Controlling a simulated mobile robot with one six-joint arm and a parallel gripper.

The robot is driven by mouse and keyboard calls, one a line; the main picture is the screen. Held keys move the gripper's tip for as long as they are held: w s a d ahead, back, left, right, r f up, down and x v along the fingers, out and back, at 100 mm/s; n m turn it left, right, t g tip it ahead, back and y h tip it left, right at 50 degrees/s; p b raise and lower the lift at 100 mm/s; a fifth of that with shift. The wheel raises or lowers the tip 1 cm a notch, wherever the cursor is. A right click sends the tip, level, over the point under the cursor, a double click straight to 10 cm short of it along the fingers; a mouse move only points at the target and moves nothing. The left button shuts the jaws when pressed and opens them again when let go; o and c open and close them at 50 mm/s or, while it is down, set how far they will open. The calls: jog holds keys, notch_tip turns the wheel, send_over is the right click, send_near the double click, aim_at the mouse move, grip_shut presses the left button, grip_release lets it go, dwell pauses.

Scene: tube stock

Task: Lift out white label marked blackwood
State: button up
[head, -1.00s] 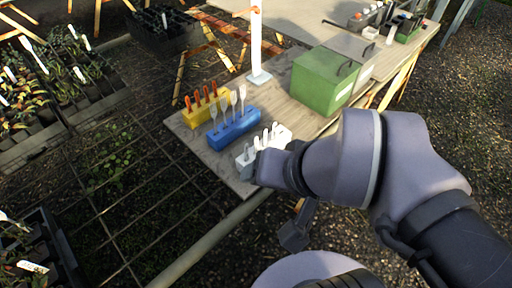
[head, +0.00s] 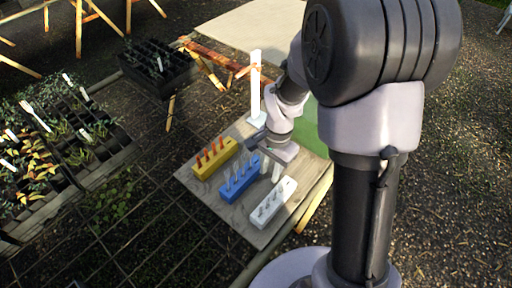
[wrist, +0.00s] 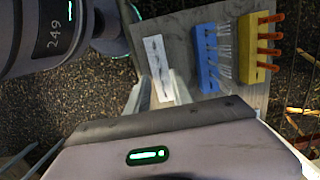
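A blue block (head: 240,180) holds several pale upright labels, and a yellow block (head: 215,158) holds several orange ones. No writing on any label can be read, so I cannot tell which is marked blackwood. My gripper (head: 270,172) hangs above the board, near the blue and white blocks. Its two pale fingers look apart in the wrist view (wrist: 158,88), with nothing seen between them.
The blocks stand on a wooden board (head: 228,205). A white post (head: 255,85) rises behind them. A green box (head: 316,128) is partly hidden behind my arm. Plant trays (head: 75,150) with white labels lie at the left, and a dark crate (head: 155,65) stands at the back.

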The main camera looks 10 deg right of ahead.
jog(key=b, duration=0.5)
send_over(266, 208)
jog(key=f, duration=1.2)
jog(key=shift+w, duration=0.25)
jog(key=f, duration=0.1)
jog(key=f+b, duration=0.1)
jog(key=f, duration=0.1)
jog(key=f+b, duration=0.1)
jog(key=f, duration=0.1)
jog(key=shift+s+d+f, duration=0.15)
jog(key=shift+d+f, duration=0.05)
jog(key=shift+d, duration=0.05)
jog(key=shift+r, duration=0.1)
grip_shut()
